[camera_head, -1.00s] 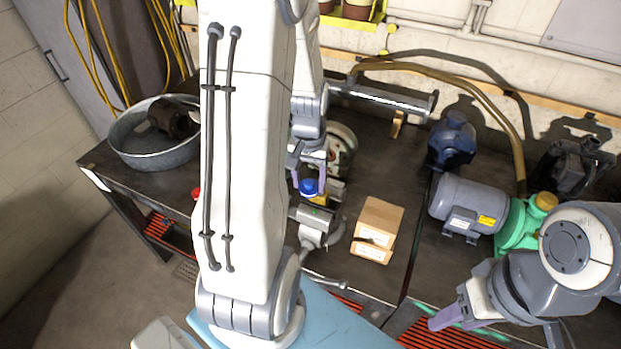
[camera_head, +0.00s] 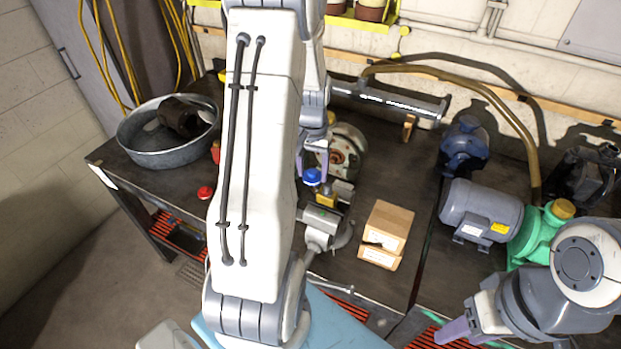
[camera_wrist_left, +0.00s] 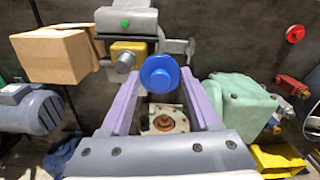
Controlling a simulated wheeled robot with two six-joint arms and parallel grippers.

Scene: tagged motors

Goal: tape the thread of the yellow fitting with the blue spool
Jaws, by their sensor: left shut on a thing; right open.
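The blue spool (camera_head: 312,177) is held between the purple fingers of my left gripper (camera_head: 311,168), and it also shows in the left wrist view (camera_wrist_left: 160,73). The yellow fitting (camera_head: 326,200) sits at the grey vise (camera_head: 322,221). In the left wrist view the fitting (camera_wrist_left: 128,50) has a short metallic threaded end (camera_wrist_left: 125,63) pointing toward the gripper. The spool is beside this end, slightly right of it; I cannot tell the exact gap. My right gripper (camera_head: 455,332) is open and empty at the lower right, partly cut off by the frame edge.
Cardboard boxes (camera_head: 387,228) stand right of the vise. A grey motor (camera_head: 480,212) with a green pump (camera_head: 538,232) is further right, a blue pump (camera_head: 464,146) behind. A metal tub (camera_head: 165,150) and a red knob (camera_head: 205,192) are on the left.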

